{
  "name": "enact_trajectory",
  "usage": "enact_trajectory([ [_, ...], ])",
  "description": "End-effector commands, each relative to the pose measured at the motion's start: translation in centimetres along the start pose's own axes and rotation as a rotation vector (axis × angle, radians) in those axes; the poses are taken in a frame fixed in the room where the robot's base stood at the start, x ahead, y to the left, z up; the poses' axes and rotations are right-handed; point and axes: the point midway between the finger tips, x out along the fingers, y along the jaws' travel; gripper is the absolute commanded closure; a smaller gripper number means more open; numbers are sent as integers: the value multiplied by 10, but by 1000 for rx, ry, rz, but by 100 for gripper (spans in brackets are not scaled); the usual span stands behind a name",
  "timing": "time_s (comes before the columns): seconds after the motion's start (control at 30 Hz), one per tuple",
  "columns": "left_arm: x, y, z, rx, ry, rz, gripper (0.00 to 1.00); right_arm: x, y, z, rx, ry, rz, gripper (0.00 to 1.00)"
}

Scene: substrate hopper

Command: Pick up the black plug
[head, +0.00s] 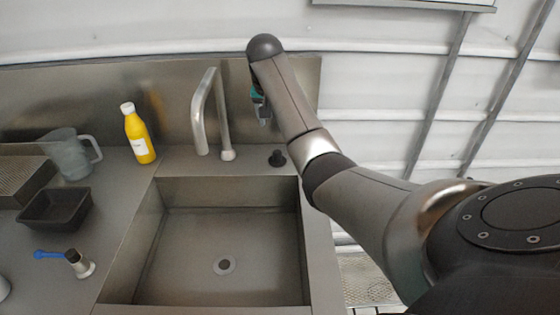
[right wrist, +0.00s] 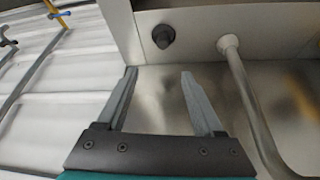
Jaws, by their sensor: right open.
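The black plug (head: 277,158) stands on the steel ledge behind the sink basin, right of the faucet, in the head view. In the right wrist view the black plug (right wrist: 163,36) is at the top, beyond the fingertips and apart from them. My right gripper (head: 263,118) is above and behind the plug in the head view, mostly hidden by my arm. In the right wrist view the right gripper (right wrist: 158,72) is open, with nothing between its two grey fingers. My left gripper is not in view.
The faucet (head: 198,112) stands left of the plug; its pipe shows close to the right finger in the wrist view. A steel backsplash (head: 175,90) rises behind. A yellow bottle (head: 138,135), jug (head: 72,155) and black tray (head: 56,208) are left. The sink basin (head: 190,262) is empty.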

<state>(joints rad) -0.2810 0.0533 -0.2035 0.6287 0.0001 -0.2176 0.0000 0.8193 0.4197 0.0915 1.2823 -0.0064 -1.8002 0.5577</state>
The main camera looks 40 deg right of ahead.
Motion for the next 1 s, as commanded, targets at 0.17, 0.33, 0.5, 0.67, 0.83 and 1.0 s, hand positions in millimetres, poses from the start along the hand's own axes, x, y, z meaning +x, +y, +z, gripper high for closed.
enact_trajectory([
  [0.17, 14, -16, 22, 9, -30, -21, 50, 15, 0, 6, 0, 0, 0, 31],
  [0.33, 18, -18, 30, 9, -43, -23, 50, 36, 0, 7, 0, -2, 2, 31],
  [0.5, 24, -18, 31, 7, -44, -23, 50, 66, 0, 7, 0, -2, 2, 31],
  [0.67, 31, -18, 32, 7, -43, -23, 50, 91, 0, 7, -1, -2, 2, 31],
  [0.83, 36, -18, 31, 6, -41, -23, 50, 108, 0, 7, -1, 0, 1, 31],
  [1.0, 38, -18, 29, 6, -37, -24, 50, 114, 0, 6, -1, 1, 0, 31],
])
